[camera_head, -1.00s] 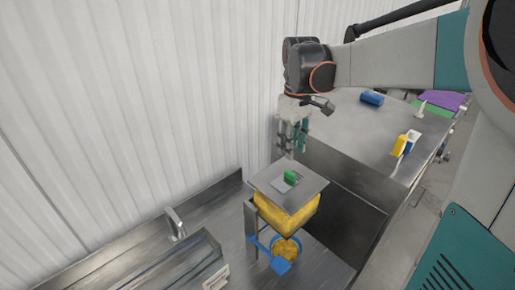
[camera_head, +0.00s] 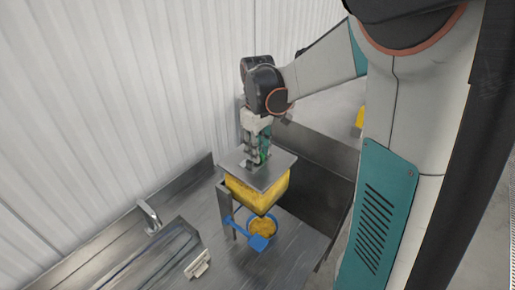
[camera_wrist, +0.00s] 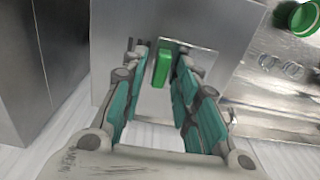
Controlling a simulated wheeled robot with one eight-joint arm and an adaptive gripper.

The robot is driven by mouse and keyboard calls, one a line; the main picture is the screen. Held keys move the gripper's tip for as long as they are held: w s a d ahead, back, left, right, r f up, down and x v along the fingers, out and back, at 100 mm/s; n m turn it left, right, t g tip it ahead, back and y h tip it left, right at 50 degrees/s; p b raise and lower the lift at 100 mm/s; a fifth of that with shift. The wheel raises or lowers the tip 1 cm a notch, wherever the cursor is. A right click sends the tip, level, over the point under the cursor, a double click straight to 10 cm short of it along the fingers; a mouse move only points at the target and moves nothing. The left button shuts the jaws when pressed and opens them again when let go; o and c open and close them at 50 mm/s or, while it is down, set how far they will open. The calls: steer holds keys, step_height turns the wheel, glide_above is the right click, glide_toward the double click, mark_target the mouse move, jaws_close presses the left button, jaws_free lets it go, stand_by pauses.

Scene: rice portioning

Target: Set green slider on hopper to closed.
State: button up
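The hopper (camera_head: 262,192) stands on the metal counter, with a grey top plate (camera_head: 284,160) and a yellow-filled body. The green slider (camera_wrist: 162,68) is on a plate on the hopper's top (camera_wrist: 120,25) in the wrist view. My gripper (camera_head: 257,160) points down over the hopper top. In the wrist view my gripper (camera_wrist: 164,58) is open, with one green-padded finger on each side of the slider and gaps showing. Its height above the plate is hard to judge. In the head view the slider is mostly hidden by my fingers.
A blue-rimmed container of yellow grains (camera_head: 262,228) sits beneath the hopper, with a blue part (camera_head: 258,243) beside it. A tap (camera_head: 149,214) is at left. A green round item (camera_wrist: 300,16) and clear rings (camera_wrist: 292,70) lie at right in the wrist view.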

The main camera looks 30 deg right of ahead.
jaws_close()
steer(key=shift+d, duration=0.1)
steer(key=d, duration=0.1)
steer(key=w+d, duration=0.1)
steer(key=d+b, duration=0.1)
steer(key=d, duration=0.1)
steer(key=shift+w, duration=0.35)
steer(key=shift+a, duration=0.2)
steer(key=shift+o, duration=1.6)
jaws_free()
steer(key=shift+d, duration=0.25)
step_height(320, 180, up, 12)
